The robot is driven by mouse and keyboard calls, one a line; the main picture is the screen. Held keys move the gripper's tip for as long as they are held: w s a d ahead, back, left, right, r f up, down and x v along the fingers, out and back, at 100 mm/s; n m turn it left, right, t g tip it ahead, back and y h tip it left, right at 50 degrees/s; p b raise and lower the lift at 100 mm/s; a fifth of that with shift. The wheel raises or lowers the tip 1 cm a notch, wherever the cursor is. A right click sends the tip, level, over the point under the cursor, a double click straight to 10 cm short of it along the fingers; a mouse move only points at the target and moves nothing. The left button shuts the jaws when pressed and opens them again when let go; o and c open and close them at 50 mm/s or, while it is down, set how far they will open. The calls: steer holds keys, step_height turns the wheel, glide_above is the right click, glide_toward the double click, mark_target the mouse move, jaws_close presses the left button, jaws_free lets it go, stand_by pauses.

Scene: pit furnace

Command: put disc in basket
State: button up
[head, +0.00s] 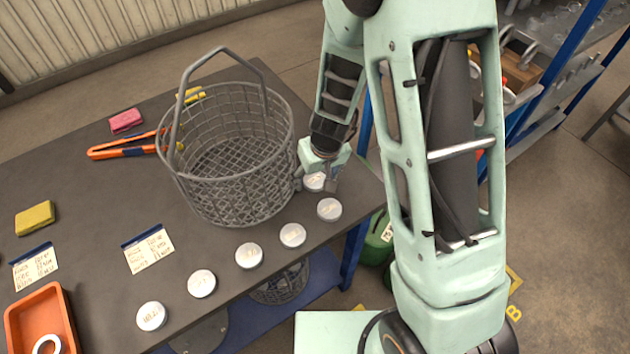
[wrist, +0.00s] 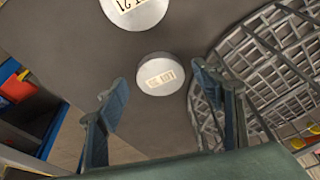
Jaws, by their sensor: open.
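Several round white-topped discs stand in a row along the near edge of the dark table. The disc at the row's far end (head: 314,182) is partly hidden by my gripper (head: 318,184) in the head view. In the wrist view this disc (wrist: 160,75) lies just beyond my open fingers (wrist: 165,115), with nothing between them. Another disc (head: 329,209) is close by, also at the top of the wrist view (wrist: 134,12). The grey wire basket (head: 228,199) stands left of my gripper with its handle up. It looks empty. One finger is very close to the basket wall; contact is unclear.
An orange tray (head: 20,310) holds a white ring at the near left. Labelled cards (head: 148,248), a yellow sponge (head: 35,218), a pink block (head: 125,121) and an orange-handled tool (head: 115,148) lie left of the basket. Blue shelving (head: 572,60) stands at the right.

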steer(key=shift+a+f, duration=0.1)
steer(key=c, duration=1.5)
steer(key=shift+w, duration=0.1)
steer(key=shift+c, duration=1)
